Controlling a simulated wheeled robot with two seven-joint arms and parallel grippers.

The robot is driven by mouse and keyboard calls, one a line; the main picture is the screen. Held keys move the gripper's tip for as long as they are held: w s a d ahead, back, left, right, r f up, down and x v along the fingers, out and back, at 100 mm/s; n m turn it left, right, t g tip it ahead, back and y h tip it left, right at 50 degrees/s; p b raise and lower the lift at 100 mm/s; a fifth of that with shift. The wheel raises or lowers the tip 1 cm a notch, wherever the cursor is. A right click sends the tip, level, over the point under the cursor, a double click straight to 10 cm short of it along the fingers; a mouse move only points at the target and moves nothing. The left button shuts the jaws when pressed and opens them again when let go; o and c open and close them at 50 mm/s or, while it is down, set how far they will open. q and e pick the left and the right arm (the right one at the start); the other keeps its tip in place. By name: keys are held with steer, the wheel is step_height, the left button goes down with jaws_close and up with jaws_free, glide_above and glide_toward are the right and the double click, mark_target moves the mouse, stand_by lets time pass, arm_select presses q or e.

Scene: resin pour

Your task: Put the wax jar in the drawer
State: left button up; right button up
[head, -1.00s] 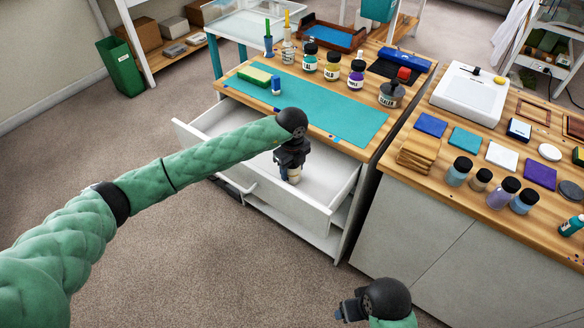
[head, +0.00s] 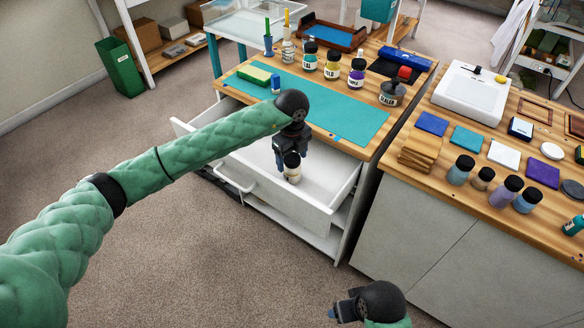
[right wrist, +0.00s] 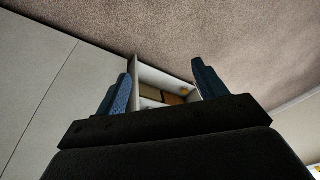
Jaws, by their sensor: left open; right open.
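The wax jar (head: 292,169), a small pale jar with a dark lid, stands upright inside the open white drawer (head: 318,214). The drawer is pulled out below the workbench top. My left gripper (head: 292,154) is open just above the jar, with its fingers at lid height; whether they touch the lid I cannot tell. My right gripper (head: 338,312) is open and empty, low in front of the cabinets; its two fingers also show apart in the right wrist view (right wrist: 160,88).
The workbench holds a teal mat (head: 340,115), several paint jars and a sealer jar (head: 392,93). The counter (head: 440,170) at right carries coloured tiles and more jars. A drawer handle (head: 236,180) juts out in front. The drawer floor around the jar looks clear.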

arm_select(q)
step_height(320, 180, up, 6)
steer(key=shift+f+b, duration=0.2)
steer(key=shift+b, duration=0.4)
steer(key=shift+r, duration=0.7)
arm_select(e)
steer(key=shift+t+y, duration=0.3)
steer(key=a+f, duration=0.1)
steer(key=w+a+f, duration=0.1)
steer(key=f, duration=0.1)
steer(key=shift+a+f, duration=0.1)
steer(key=shift+a, duration=0.2)
